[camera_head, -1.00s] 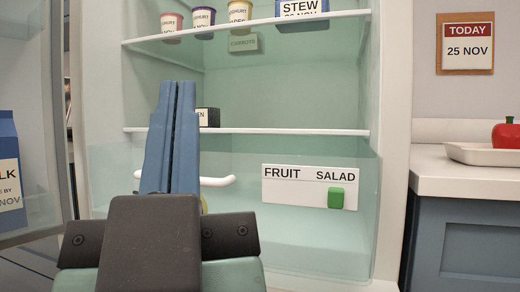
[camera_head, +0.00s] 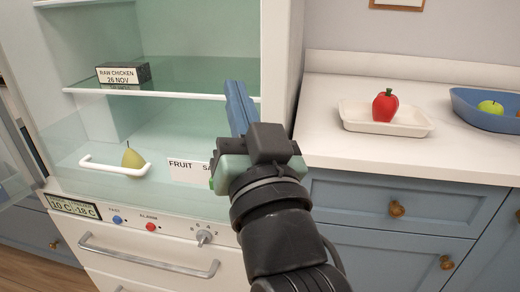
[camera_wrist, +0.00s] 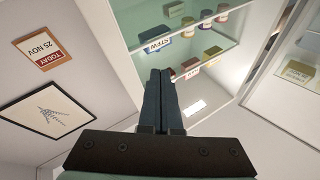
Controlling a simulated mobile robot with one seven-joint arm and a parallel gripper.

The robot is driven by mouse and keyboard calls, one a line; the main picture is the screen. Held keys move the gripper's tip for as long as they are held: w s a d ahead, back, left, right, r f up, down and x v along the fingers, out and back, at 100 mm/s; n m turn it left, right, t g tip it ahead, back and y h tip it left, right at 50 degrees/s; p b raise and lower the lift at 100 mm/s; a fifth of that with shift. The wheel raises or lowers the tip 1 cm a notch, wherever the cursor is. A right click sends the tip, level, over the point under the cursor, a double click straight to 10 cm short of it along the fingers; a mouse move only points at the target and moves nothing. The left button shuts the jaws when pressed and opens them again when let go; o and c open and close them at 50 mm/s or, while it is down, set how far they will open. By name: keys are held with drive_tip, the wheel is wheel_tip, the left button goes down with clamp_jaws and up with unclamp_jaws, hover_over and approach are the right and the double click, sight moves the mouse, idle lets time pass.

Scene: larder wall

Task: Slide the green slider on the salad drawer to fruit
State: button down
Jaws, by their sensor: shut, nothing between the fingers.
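The salad drawer (camera_head: 100,150) is a clear bin low in the open fridge, with a white handle (camera_head: 98,166). Its white label strip (camera_head: 186,172) reads FRUIT at the left; the SALAD end is mostly behind my gripper. A sliver of the green slider (camera_head: 211,184) shows at that end, beside my gripper's body; the rest is hidden. My gripper (camera_head: 234,86) is shut and empty, its blue fingers pointing up by the fridge's right side. In the wrist view, my closed fingers (camera_wrist: 160,74) point towards the shelves, and the slider is out of view.
A pear (camera_head: 132,158) shows behind the drawer handle. A raw chicken box (camera_head: 122,74) sits on the shelf above. A counter at the right holds a tray (camera_head: 360,122) with a red pepper (camera_head: 385,105) and a blue bowl (camera_head: 470,105). Knobs and buttons sit below the drawer.

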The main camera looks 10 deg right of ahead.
drive_tip(key=w+d+f+m+g+y+p, duration=0.1)
drive_tip(key=w+d+f+m+g+p, duration=0.1)
drive_tip(key=d+f+g+p, duration=0.3)
drive_tip(key=s+d+f+m+y+p, duration=0.2)
drive_tip(key=s+f+m+y+p, duration=0.2)
drive_tip(key=s+f+m+p, duration=0.5)
wheel_tip(320, 180, down, 3)
drive_tip(key=shift+s+f+g+p, duration=0.15)
drive_tip(key=shift+s+g+p, duration=0.15)
drive_tip(key=shift+p, duration=0.5)
drive_tip(key=s+a+p+x, duration=0.1)
drive_tip(key=a+x, duration=0.1)
drive_tip(key=x, duration=1)
drive_tip(key=shift+w+a, duration=0.2)
drive_tip(key=shift+a, duration=0.35)
